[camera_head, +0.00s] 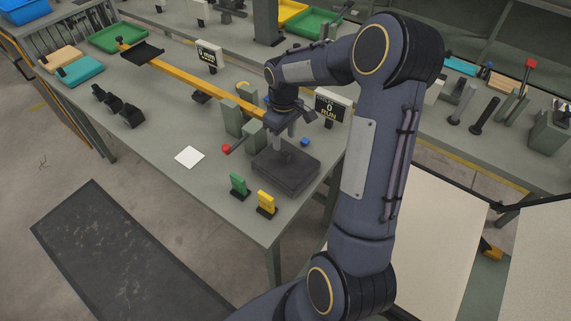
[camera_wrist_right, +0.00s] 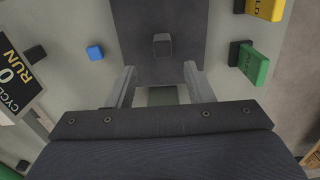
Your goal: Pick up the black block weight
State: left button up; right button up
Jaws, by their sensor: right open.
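A wide dark slab (camera_head: 284,175) lies on the workbench near its front right corner. In the right wrist view, the slab (camera_wrist_right: 182,20) carries a small raised dark block (camera_wrist_right: 162,45). I cannot tell whether this block or the slab is the black block weight. My right gripper (camera_head: 285,144) points down above the slab. Its two fingers (camera_wrist_right: 160,70) stand apart with nothing gripped between them, and the small block shows beyond their tips. In the head view the gripper hides the small block. My left gripper is not in view.
A green block (camera_head: 238,185) and a yellow block (camera_head: 266,203) stand near the front edge. A blue block (camera_head: 305,142), a red knob (camera_head: 226,149) and a RUN sign (camera_head: 332,106) are close by. Several small black pieces (camera_head: 113,104) stand further left. A white card (camera_head: 189,157) lies flat.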

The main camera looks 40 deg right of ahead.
aim_at(285, 153)
jog(key=f, duration=0.2)
jog(key=f+p, duration=0.1)
jog(key=f, duration=0.1)
jog(key=s+f, duration=0.1)
jog(key=shift+a+f, duration=0.1)
jog(key=shift+f, duration=0.3)
grip_shut()
jog(key=shift+w+r, duration=0.1)
dwell(0.9)
